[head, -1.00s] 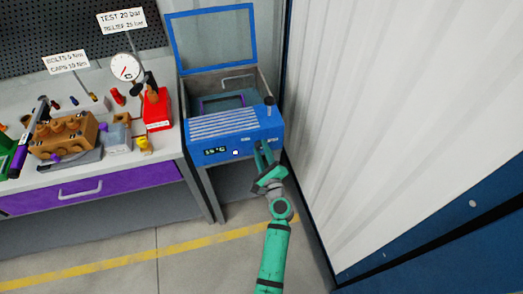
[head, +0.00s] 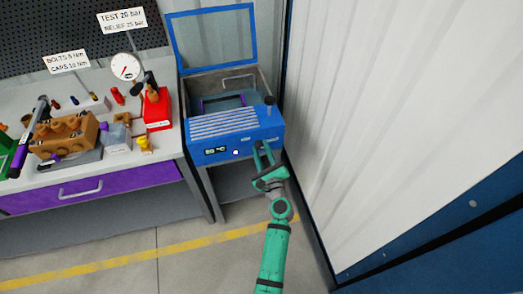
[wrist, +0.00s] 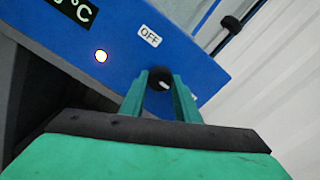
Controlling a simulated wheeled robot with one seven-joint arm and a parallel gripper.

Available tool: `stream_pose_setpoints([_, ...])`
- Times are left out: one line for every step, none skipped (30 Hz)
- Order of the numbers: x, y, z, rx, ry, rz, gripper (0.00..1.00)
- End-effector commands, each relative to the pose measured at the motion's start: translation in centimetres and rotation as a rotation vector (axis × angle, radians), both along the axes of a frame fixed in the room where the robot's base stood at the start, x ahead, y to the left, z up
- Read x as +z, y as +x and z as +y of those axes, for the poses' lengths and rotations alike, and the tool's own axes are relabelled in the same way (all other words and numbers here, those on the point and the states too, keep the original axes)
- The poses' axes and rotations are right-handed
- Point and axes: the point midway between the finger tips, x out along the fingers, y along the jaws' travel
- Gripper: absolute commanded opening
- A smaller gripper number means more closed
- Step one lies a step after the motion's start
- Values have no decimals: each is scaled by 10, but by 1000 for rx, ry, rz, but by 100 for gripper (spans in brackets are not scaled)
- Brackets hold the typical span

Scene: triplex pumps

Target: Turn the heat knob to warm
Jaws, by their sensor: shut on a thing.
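The heat knob (wrist: 160,78) is small, round and black, on the blue front panel of an open-lidded bath (head: 235,138). A pale pointer mark shows on it, partly hidden. A white OFF label (wrist: 150,36) sits just above it in the wrist view. My gripper (wrist: 160,88) is shut on the knob, with one green finger on each side of it. In the head view my gripper (head: 263,147) covers the knob at the right end of the panel. I cannot see a warm label.
A lit round lamp (wrist: 101,56) and a temperature display (head: 215,151) are left of the knob. A workbench with a purple drawer (head: 85,188) stands to the left. A white corrugated wall (head: 400,120) is close on the right.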

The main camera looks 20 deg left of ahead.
Motion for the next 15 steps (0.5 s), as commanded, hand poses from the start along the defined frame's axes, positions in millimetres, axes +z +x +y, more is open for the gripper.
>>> stream_pose_setpoints([-2,-1,1,3,0,5,6])
stream_pose_setpoints([-2,-1,1,3,0,5,6])
stream_pose_setpoints([-2,-1,1,3,0,5,6])
stream_pose_setpoints([-3,-1,1,3,0,5,31])
stream_pose_setpoints([-3,-1,1,3,0,5,38])
stream_pose_setpoints([-2,-1,1,3,0,4,48])
stream_pose_setpoints([-2,-1,1,3,0,4,48])
stream_pose_setpoints([-2,-1,1,2,0,4,48])
stream_pose_setpoints([-2,-1,1,2,0,2,48])
stream_pose_setpoints([-2,-1,1,2,0,2,48])
stream_pose_setpoints([-1,-1,0,1,0,2,48])
stream_pose_setpoints([-1,-1,0,1,0,2,48])
stream_pose_setpoints([-1,-1,0,1,0,2,48])
stream_pose_setpoints([-1,-1,0,1,-1,2,48])
stream_pose_setpoints([-1,-1,0,0,-1,1,48])
